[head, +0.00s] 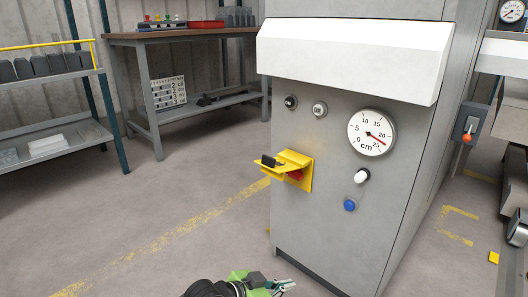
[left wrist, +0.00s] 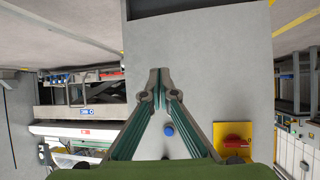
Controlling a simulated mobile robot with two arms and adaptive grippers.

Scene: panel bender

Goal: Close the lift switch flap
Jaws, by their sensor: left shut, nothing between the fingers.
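The yellow switch housing (head: 308,172) is on the front of the grey cabinet (head: 330,215) in the head view. Its yellow flap (head: 273,170) sticks out toward the left, away from the panel. A dark piece sits at its top, and a red part (head: 295,175) shows beneath. My left gripper (head: 285,284) is at the bottom edge of the head view, well below the housing and apart from it. In the left wrist view its fingers (left wrist: 160,76) are shut and empty, with the yellow housing (left wrist: 240,154) and red part at lower right. My right gripper is not in view.
A white hood (head: 350,60) juts out above. A workbench (head: 170,40) stands behind left. The floor left of the cabinet is clear.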

